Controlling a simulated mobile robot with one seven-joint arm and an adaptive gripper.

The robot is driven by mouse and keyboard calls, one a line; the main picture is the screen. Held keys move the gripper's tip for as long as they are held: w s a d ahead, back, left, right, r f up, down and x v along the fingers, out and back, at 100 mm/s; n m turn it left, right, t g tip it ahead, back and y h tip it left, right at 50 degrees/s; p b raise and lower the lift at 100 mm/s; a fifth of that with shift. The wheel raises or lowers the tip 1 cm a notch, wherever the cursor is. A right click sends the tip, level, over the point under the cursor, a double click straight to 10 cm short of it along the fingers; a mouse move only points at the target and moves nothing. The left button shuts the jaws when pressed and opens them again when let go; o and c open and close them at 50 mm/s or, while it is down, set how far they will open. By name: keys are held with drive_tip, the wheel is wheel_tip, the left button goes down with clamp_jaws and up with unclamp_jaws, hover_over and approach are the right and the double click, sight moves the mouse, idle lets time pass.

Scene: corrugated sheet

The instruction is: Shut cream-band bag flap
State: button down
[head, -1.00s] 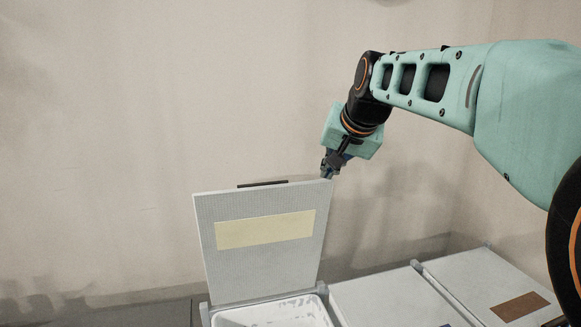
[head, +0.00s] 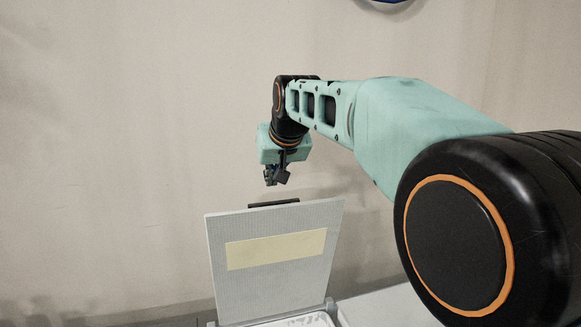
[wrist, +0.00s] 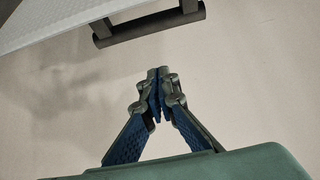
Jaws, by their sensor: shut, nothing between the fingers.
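The cream-band bag flap (head: 275,287) stands upright and open, a light grey panel with a cream band (head: 277,249) across it. A dark handle (head: 274,203) sticks out behind its top edge. The white bag opening (head: 310,322) shows at the bottom of the head view, mostly cut off. My gripper (head: 271,184) is shut and empty, above the flap's top edge and apart from it. In the wrist view my gripper (wrist: 158,75) has its fingertips together, with the handle (wrist: 148,24) and a corner of the flap (wrist: 50,22) beyond them.
Another light grey surface (head: 390,306) lies to the right of the open flap, partly hidden by my arm. A plain beige wall (head: 120,150) is behind. The space left of the flap looks free.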

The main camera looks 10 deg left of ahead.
drive_tip(key=shift+s+d+f, duration=0.25)
drive_tip(key=shift+s+f, duration=0.3)
drive_tip(key=shift+f, duration=0.25)
drive_tip(key=shift+s+d+f, duration=0.25)
drive_tip(key=shift+s+f, duration=0.25)
drive_tip(key=shift+f, duration=0.25)
drive_tip(key=shift+f+b, duration=0.1)
drive_tip(key=shift+b, duration=0.4)
